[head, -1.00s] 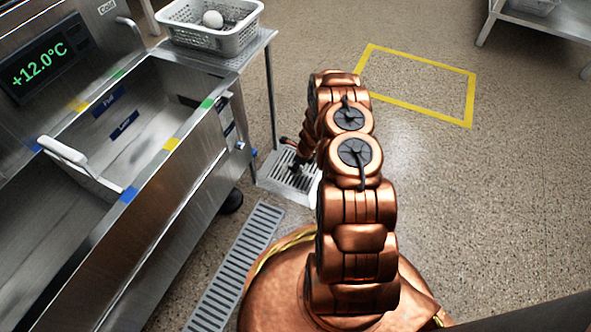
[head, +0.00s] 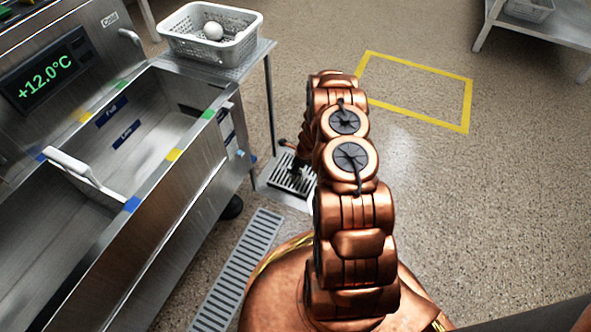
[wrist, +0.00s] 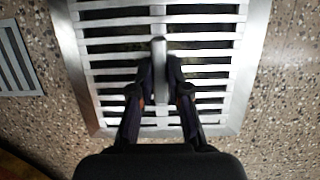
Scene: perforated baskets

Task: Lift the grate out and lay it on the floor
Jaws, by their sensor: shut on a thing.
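The metal grate (head: 284,181) is at floor level beside the sink unit, left of my arm, with its slats and dark gaps showing. In the wrist view the slatted grate (wrist: 112,40) fills the middle, within a pale metal frame (wrist: 254,50). My gripper (wrist: 160,82) is shut on the grate's raised middle bar (wrist: 159,52), one dark finger on each side. In the head view my gripper (head: 298,166) is small and partly hidden by my arm. I cannot tell whether the grate sits in its frame or is slightly raised.
A yellow outline (head: 468,100) marks clear floor at upper right. A slotted floor drain (head: 236,270) runs along the sink unit (head: 165,215). A perforated basket (head: 210,45) holding a white ball (head: 213,30) stands on a side table (head: 262,55). A shelf (head: 545,28) stands far right.

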